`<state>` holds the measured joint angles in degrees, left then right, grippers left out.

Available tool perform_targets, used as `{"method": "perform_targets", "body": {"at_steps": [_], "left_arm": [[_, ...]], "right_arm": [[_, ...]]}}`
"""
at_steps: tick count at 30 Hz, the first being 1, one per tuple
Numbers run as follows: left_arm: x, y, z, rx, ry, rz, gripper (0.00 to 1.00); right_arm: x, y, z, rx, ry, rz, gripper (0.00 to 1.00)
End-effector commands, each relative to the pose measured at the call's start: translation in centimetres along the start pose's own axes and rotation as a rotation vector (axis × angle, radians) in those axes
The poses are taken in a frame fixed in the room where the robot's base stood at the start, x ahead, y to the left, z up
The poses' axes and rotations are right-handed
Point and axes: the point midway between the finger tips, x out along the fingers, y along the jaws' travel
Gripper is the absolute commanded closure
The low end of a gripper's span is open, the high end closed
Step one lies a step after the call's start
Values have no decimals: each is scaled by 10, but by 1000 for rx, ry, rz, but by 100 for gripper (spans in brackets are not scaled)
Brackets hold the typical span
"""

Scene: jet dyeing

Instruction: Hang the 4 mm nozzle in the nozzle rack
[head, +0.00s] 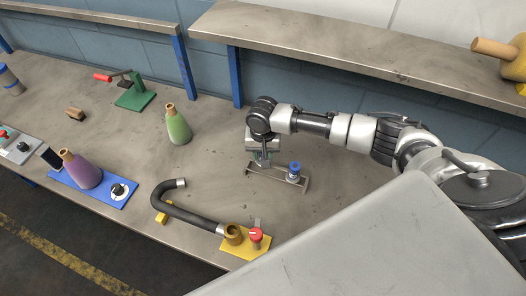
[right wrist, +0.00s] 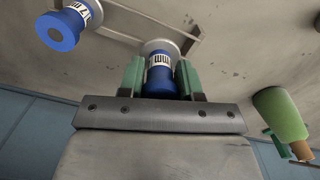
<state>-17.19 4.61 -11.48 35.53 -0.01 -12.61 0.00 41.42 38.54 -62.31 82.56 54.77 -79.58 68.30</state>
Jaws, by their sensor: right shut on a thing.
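My right gripper (head: 264,160) is over the left end of the nozzle rack (head: 276,177), a low metal frame on the bench. In the right wrist view, its green fingers (right wrist: 160,78) are shut on a blue nozzle (right wrist: 160,80) with a pale flange and a white label reading "mm"; its number is not legible. The held nozzle is at the rack's rail, but I cannot tell whether it rests in it. A second blue nozzle (head: 295,170) stands at the rack's right end; it also shows in the right wrist view (right wrist: 68,26). My left gripper is out of view.
A green bottle (head: 178,126) stands left of the rack. A dark curved hose (head: 188,211) and a yellow plate (head: 240,247) with a red knob lie in front. A purple flask (head: 82,170) is on a blue plate at left. A raised shelf (head: 330,45) runs behind.

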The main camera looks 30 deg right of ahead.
Motion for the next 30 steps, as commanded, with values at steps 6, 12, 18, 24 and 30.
{"method": "perform_targets", "body": {"at_steps": [6, 12, 18, 24, 30], "left_arm": [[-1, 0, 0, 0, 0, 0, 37], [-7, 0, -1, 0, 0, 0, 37], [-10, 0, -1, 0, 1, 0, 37], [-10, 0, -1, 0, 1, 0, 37], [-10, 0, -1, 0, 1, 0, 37]], "right_arm": [[-1, 0, 0, 0, 0, 0, 90], [-2, 0, 0, 1, 0, 0, 90], [-1, 0, -1, 1, 1, 0, 90], [0, 0, 0, 1, 1, 0, 90], [0, 0, 0, 0, 0, 0, 90]]}}
